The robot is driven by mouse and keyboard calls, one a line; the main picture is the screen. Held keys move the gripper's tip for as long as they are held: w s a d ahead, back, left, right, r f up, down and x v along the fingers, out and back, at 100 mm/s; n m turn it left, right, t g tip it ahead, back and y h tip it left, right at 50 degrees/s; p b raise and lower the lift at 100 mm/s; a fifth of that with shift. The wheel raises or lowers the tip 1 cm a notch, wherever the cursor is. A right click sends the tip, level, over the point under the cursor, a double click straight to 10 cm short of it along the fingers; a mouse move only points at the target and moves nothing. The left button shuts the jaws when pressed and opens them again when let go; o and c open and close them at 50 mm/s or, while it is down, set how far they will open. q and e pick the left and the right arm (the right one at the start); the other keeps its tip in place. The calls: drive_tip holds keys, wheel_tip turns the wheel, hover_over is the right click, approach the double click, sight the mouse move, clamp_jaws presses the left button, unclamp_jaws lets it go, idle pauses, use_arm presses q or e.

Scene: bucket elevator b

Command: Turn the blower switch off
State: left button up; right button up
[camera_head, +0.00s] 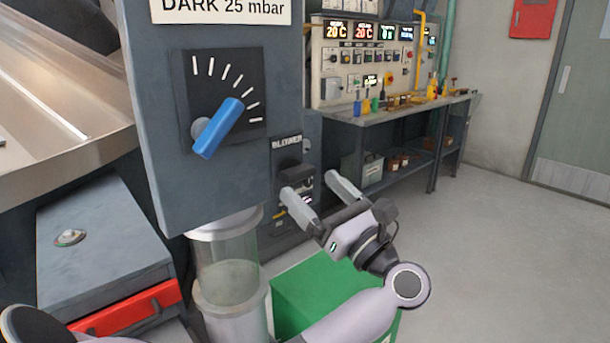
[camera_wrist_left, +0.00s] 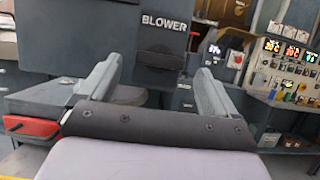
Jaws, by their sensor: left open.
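The blower switch (camera_head: 291,172) is a dark block under the BLOWER label, on the narrow side of the grey housing in the head view. It also shows as a dark block (camera_wrist_left: 163,60) straight ahead in the left wrist view. Its exact setting cannot be told. My left gripper (camera_head: 308,184) is open and empty, with its two grey fingers pointing at the switch panel. In the left wrist view the fingers (camera_wrist_left: 158,66) stand to either side of the switch, apparently in front of it. The left fingertip partly covers the panel in the head view. My right gripper is not in view.
A blue-handled dial (camera_head: 220,127) sits on the housing's front under the DARK 25 mbar sign. A clear tube (camera_head: 228,267) and a green box (camera_head: 318,295) stand below. A bench (camera_head: 420,108) with a control panel (camera_head: 370,66) is behind. The floor at right is clear.

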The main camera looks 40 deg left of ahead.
sight(304, 179)
use_arm(q)
drive_tip(key=shift+p+x, duration=0.35)
drive_tip(key=shift+x, duration=1.35)
drive_tip(key=c, duration=1.1)
drive_tip(key=shift+o, duration=0.2)
drive_tip(key=shift+f, duration=0.1)
